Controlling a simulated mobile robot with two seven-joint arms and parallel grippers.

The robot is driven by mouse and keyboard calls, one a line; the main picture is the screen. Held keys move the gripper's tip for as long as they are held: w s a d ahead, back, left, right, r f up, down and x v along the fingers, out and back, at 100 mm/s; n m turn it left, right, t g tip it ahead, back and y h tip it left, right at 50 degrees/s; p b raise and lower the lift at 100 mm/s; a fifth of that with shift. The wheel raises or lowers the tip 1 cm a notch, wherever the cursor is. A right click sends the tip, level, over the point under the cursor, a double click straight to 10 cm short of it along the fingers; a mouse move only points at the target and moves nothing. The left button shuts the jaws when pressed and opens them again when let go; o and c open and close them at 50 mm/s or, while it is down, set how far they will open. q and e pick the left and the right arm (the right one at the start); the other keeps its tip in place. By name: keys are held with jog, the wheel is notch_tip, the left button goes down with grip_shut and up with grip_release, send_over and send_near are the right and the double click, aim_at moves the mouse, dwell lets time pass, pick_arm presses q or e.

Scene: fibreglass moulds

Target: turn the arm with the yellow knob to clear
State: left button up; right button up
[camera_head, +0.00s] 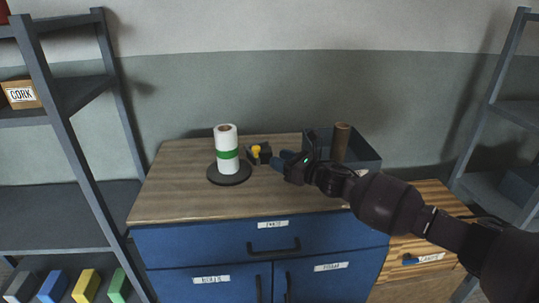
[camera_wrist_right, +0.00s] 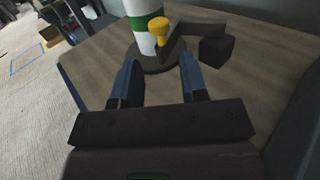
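The yellow knob (camera_head: 256,150) sits on a dark arm at the back middle of the cabinet top. In the right wrist view the yellow knob (camera_wrist_right: 160,27) stands up on the end of the dark arm (camera_wrist_right: 186,32), which runs right to a dark block (camera_wrist_right: 216,50). My right gripper (camera_head: 279,158) is just right of the knob in the head view. In the right wrist view its two blue fingers (camera_wrist_right: 158,75) are apart with nothing between them, and the knob lies beyond their tips. My left gripper is not in view.
A white roll with a green band (camera_head: 227,150) stands on a round dark base left of the knob. A dark open bin (camera_head: 366,157) with a brown tube (camera_head: 340,142) stands at the right. The wooden top's front (camera_head: 200,197) is clear. Grey shelves flank the blue cabinet.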

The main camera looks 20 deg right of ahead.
jog(key=shift+v, duration=1.7)
jog(key=shift+c, duration=0.3)
